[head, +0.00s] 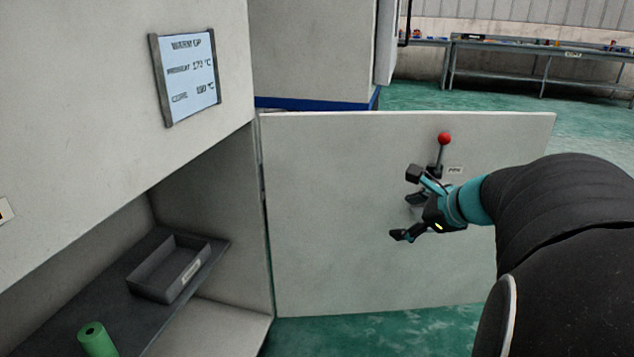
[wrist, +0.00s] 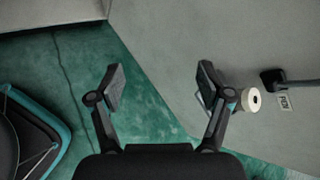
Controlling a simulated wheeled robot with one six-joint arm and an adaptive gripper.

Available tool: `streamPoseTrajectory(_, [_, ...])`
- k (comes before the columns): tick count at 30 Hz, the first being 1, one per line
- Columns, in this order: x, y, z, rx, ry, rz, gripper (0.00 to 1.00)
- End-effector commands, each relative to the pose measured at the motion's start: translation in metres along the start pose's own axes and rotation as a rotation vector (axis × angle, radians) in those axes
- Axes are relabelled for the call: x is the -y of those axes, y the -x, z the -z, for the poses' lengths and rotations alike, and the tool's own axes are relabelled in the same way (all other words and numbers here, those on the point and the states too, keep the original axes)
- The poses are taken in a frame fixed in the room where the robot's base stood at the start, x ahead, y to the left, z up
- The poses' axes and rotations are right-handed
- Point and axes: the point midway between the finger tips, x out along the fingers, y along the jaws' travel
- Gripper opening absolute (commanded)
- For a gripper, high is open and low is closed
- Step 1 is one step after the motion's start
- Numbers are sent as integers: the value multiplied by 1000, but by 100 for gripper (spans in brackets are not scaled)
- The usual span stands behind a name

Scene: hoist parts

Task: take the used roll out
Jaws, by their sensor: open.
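My gripper (head: 407,205) is open and empty in front of the inner face of the open door (head: 330,220). In the wrist view its two fingers (wrist: 161,85) stand wide apart with green floor between them. A small pale roll (wrist: 251,99) with a dark centre shows just right of the right finger, against the door; how it is held is hidden. In the head view it is mostly hidden behind the gripper. A green roll (head: 97,340) stands on the dark shelf (head: 95,295) inside the cabinet, lower left. I cannot tell from looks which roll is used.
A lever with a red knob (head: 444,139) and a small label (head: 455,170) sits on the door, close above my gripper. An empty-looking grey tray (head: 170,268) rests on the shelf. A display (head: 187,75) reads "WARM UP". Workbenches (head: 545,62) stand far back.

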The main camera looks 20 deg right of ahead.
Motion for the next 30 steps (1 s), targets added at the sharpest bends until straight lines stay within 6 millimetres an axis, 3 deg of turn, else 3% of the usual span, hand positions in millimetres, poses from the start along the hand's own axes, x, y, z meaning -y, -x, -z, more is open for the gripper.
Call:
streamPoseTrajectory(1, [22, -1, 28, 14, -148, 59, 78])
streamPoseTrajectory(3, [51, 5, 55, 48, -335, 138, 78])
streamPoseTrajectory(6, [83, 16, 91, 98, -546, 232, 78])
streamPoseTrajectory(10, [108, 28, 121, 148, -714, 311, 78])
streamPoseTrajectory(15, [120, 26, 133, 173, -783, 342, 78])
streamPoseTrajectory(24, [138, -24, 131, 172, -781, 339, 78])
streamPoseTrajectory(30, [147, -43, 130, 172, -779, 341, 78])
